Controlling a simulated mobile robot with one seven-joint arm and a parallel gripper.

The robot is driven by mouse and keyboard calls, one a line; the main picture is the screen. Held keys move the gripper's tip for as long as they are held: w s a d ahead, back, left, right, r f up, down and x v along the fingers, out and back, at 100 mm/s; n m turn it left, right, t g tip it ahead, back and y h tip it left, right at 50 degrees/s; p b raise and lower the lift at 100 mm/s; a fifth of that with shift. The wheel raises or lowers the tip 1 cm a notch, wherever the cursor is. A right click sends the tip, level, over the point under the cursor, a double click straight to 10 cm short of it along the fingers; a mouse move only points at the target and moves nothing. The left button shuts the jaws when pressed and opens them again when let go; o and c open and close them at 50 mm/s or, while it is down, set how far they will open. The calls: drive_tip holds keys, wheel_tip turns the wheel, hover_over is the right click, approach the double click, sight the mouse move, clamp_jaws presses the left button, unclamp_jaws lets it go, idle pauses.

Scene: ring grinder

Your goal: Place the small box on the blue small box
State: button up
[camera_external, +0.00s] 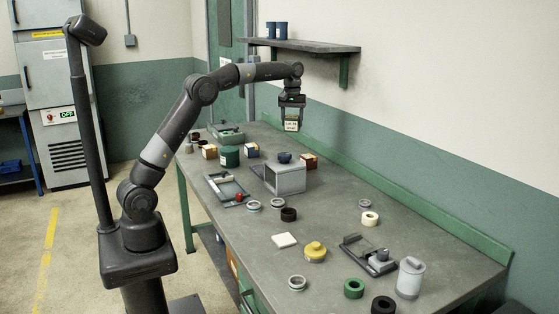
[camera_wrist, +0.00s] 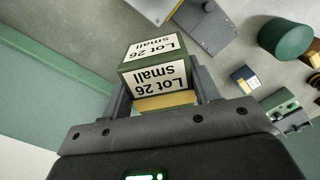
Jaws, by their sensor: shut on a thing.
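My gripper (camera_external: 291,112) is raised above the far half of the workbench and is shut on a small green box (camera_wrist: 155,62) with white labels reading "Lot 26 small". The held box (camera_external: 291,126) hangs between the fingers, clear of the bench. The blue small box (camera_external: 250,150) stands on the bench, below and left of my gripper, beside a dark green canister. It also shows in the wrist view (camera_wrist: 245,78), right of the held box and apart from it.
The dark green canister (camera_external: 230,156) and a grey open housing (camera_external: 287,180) with a blue bowl (camera_external: 285,157) on top stand near the blue box. Brown boxes (camera_external: 309,161) (camera_external: 209,151) flank them. A wall shelf (camera_external: 300,46) is above. Rings and parts cover the near bench.

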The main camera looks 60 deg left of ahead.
drive_tip(key=s+a+n, duration=0.2)
drive_tip(key=a+n, duration=0.2)
drive_tip(key=a, duration=0.7)
drive_tip(key=s+a+n, duration=0.2)
drive_tip(key=a+n, duration=0.1)
drive_tip(key=a, duration=0.7)
hover_over(252, 145)
wheel_tip(252, 145, down, 12)
drive_tip(key=shift+s+d+f, duration=0.1)
drive_tip(key=shift+s+f, duration=0.05)
drive_tip(key=shift+f, duration=2)
drive_tip(key=shift+f, duration=0.15)
drive_tip(key=o, duration=1.2)
wheel_tip(252, 145, up, 12)
